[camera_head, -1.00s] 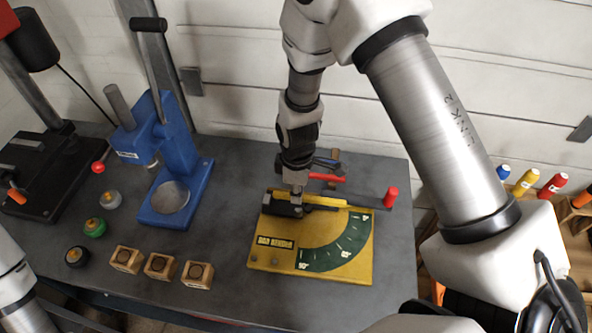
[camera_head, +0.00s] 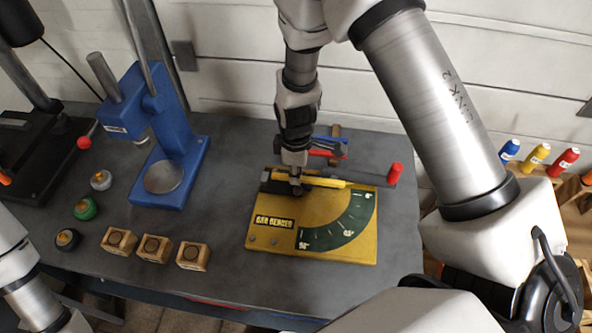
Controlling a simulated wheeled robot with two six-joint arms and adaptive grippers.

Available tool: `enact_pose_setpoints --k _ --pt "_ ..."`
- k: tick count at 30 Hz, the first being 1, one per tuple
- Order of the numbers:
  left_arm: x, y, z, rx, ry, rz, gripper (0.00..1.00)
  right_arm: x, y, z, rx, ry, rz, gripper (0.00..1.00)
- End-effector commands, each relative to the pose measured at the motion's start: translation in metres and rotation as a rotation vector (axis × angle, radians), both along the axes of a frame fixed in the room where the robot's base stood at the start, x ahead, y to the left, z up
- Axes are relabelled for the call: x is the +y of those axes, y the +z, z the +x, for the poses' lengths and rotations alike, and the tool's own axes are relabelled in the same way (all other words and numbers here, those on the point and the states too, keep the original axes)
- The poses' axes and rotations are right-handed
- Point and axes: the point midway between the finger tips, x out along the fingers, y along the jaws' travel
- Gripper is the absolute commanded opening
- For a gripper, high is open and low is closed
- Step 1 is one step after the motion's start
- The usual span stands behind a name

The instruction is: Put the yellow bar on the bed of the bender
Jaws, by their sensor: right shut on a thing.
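The bar bender is a yellow board (camera_head: 284,243) with a green angle dial (camera_head: 345,222) and a "BAR BENDER" label, lying on the bench. At its back edge are a dark block and a lever ending in a red handle (camera_head: 394,173). The yellow bar (camera_head: 322,182) lies along the back of the bender, beside the dark block. My right gripper (camera_head: 296,187) points down there, shut on the bar near its left part. The fingertips cover part of the bar, and I cannot tell whether it touches the bed. My left gripper is out of view.
Tools with red and blue handles (camera_head: 328,151) lie just behind the bender. A blue press (camera_head: 172,150) stands to the left. Several wooden blocks (camera_head: 154,248) and round knobs (camera_head: 83,208) lie at front left. Bare bench (camera_head: 225,215) separates press and bender.

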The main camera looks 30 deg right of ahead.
Motion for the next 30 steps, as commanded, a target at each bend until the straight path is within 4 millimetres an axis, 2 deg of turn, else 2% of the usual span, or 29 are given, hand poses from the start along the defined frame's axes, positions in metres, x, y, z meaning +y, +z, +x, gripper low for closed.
enact_pose_setpoints --k 4,6,7,16,20,21,23,30 --pt "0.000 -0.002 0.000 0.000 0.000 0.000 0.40 0.000 -0.002 0.000 0.000 0.000 0.000 0.00" --pt "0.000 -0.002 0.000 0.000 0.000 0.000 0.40 0.000 -0.002 0.000 0.000 0.000 0.000 0.32" --pt "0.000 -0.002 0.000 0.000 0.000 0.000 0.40 0.000 -0.002 0.000 0.000 0.000 0.000 0.40" --pt "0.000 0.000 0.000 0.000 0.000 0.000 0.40 0.000 -0.001 0.000 0.000 0.000 0.000 0.40" --pt "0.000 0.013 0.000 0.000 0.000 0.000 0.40 0.000 0.016 0.000 -0.001 0.000 0.000 0.40" --pt "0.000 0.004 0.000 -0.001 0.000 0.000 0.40 0.000 0.017 0.001 -0.004 0.000 0.001 0.40" --pt "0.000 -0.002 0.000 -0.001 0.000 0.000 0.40 0.000 0.029 0.002 -0.007 0.002 0.000 0.40" --pt "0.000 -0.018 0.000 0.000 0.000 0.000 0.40 0.000 0.094 0.001 -0.007 0.000 0.000 0.40"
